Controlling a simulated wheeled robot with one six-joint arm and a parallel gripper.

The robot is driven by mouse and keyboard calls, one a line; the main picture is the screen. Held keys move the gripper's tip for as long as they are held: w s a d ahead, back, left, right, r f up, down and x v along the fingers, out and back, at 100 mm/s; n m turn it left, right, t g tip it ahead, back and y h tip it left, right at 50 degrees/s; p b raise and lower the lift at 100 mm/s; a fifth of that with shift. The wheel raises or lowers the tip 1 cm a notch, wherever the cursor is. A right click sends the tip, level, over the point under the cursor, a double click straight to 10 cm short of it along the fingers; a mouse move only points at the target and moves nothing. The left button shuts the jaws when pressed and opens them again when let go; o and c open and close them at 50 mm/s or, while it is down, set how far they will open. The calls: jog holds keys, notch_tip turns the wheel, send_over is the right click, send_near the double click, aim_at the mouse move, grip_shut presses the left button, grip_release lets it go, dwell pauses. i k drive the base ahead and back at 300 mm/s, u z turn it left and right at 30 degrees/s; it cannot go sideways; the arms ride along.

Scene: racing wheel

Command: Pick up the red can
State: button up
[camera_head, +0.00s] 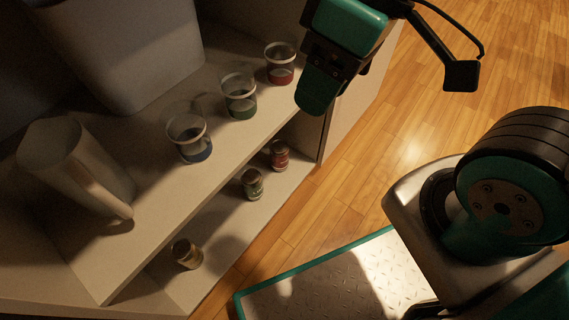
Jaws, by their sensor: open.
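The red can (279,156) stands upright on the lower shelf, near its right end. A green can (252,184) stands a little to its left and nearer the front of the picture. My gripper (400,85) is at the top right, above and to the right of the red can, over the floor side of the shelf. It is open and apart from every can. One finger, the black one, is plain to see; the teal housing hides part of the rest.
A brown can (188,254) stands farther left on the lower shelf (222,243). Clear cups with red (280,64), green (239,96) and blue (188,133) bottoms stand on the upper shelf, with a pitcher (75,170). A side panel (327,135) borders the red can's right.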

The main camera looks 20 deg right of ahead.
aim_at(279, 148)
jog(key=k, duration=0.3)
jog(key=u, duration=3)
jog(key=k, duration=1.5)
jog(key=z, duration=0.95)
